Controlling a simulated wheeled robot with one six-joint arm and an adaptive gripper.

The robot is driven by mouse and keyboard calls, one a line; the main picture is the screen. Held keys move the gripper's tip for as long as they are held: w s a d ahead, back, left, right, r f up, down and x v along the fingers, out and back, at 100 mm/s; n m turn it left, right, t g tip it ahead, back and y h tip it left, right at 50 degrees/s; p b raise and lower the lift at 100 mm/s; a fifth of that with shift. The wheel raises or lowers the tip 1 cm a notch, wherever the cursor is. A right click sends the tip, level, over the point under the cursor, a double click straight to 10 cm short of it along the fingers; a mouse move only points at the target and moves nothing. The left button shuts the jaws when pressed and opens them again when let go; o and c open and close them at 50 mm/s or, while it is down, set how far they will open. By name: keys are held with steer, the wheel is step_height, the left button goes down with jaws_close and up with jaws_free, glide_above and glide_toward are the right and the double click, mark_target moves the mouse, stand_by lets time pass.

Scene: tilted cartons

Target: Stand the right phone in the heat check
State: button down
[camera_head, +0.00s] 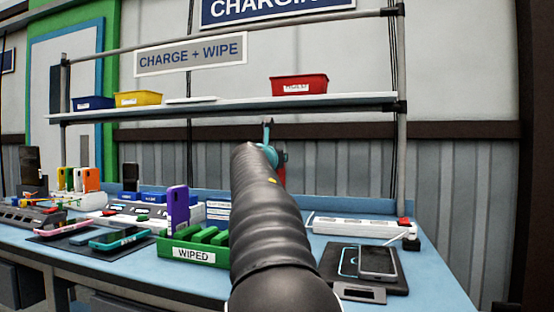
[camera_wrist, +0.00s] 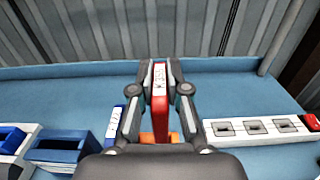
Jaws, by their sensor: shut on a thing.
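My gripper (camera_wrist: 161,88) is shut on a slim upright red slab (camera_wrist: 161,108), which has a pale side with dark marks. I cannot tell for sure that it is a phone. In the head view a bit of red (camera_head: 281,177) shows beside my arm, which hides most of my gripper. A purple phone (camera_head: 177,207) stands in the green rack marked WIPED (camera_head: 194,254). A dark-screened phone (camera_head: 377,262) lies on a black pad (camera_head: 350,284) at the right. Phones in pink (camera_head: 64,229) and teal (camera_head: 119,238) cases lie at left. No label names the heat check.
A white power strip (camera_head: 350,226) lies behind the black pad; it also shows in the wrist view (camera_wrist: 256,128). Blue holders (camera_wrist: 62,149) stand left of my gripper. Something orange (camera_wrist: 148,138) is low under it. A shelf (camera_head: 230,103) with bins spans above the bench.

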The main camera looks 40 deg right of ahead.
steer(key=shift+f+b, duration=2.45)
steer(key=shift+f, duration=0.65)
steer(key=shift+f, duration=0.25)
steer(key=c, duration=1.1)
jaws_free()
steer(key=shift+s+a, duration=0.1)
steer(key=v, duration=1.2)
steer(key=shift+r, duration=0.1)
